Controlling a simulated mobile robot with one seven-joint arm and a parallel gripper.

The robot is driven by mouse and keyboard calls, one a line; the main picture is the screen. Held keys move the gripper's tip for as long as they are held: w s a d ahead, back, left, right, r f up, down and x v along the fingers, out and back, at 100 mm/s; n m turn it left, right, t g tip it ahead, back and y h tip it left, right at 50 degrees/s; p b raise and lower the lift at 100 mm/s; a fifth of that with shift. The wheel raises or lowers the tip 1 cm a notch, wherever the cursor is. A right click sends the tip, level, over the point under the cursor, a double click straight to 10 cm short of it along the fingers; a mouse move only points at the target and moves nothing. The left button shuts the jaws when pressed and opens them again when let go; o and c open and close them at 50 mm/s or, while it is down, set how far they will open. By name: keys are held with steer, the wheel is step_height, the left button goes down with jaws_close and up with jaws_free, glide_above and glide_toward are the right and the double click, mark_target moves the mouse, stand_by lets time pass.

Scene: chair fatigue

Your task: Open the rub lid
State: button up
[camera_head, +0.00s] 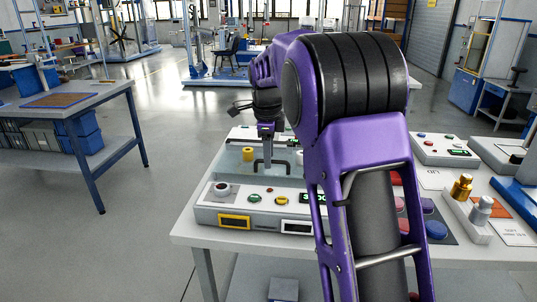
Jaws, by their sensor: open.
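The rub tester (252,212) is a grey-white box on the near table, with a knob, buttons and a green display on its front panel. Its bluish see-through lid (232,170) lies over the top and looks shut. A dark bracket-shaped handle (271,162) stands on the lid. My gripper (267,138) points down and is open, at the handle's top in the picture. The fingers are small and dark, so I cannot tell if they touch the handle. My purple arm hides the right part of the tester and lid.
A yellow cylinder (248,154) shows at the lid's left part. Right on the table (478,250) are gold (461,187) and silver (481,210) weights, coloured discs (436,229) and another button panel (443,148). A second table (95,96) stands left, with free floor between.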

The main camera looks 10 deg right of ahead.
jaws_close()
stand_by(1.4)
